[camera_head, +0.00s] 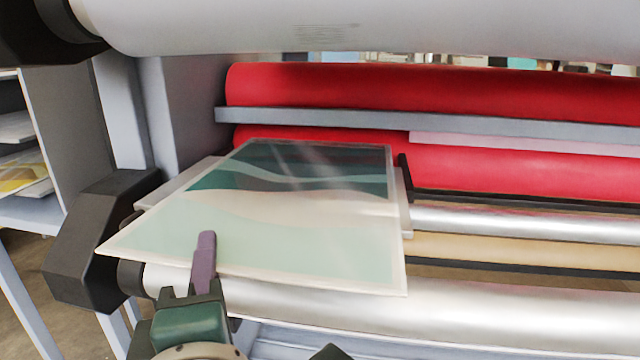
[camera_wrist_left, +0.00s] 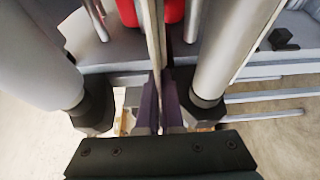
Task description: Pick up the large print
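The large print (camera_head: 300,235) is a flat sheet with a pale border and bands of dark teal, cream and pale green. In the head view it lies at the left of the laminator's feed side, its near edge over the front silver roller. My left gripper (camera_head: 205,252) is at that near edge, with one purple finger over the print's top face; the other finger is hidden below. In the left wrist view the print (camera_wrist_left: 155,40) shows edge-on between the two purple fingers (camera_wrist_left: 161,100), which are close together on it.
Red rollers (camera_head: 420,90) and a grey bar (camera_head: 330,118) stand behind the print. The front silver roller (camera_head: 500,310) runs to the right. A dark end block (camera_head: 90,240) is at the left, beside a shelf (camera_head: 30,215). A large pale roll (camera_head: 400,25) hangs above.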

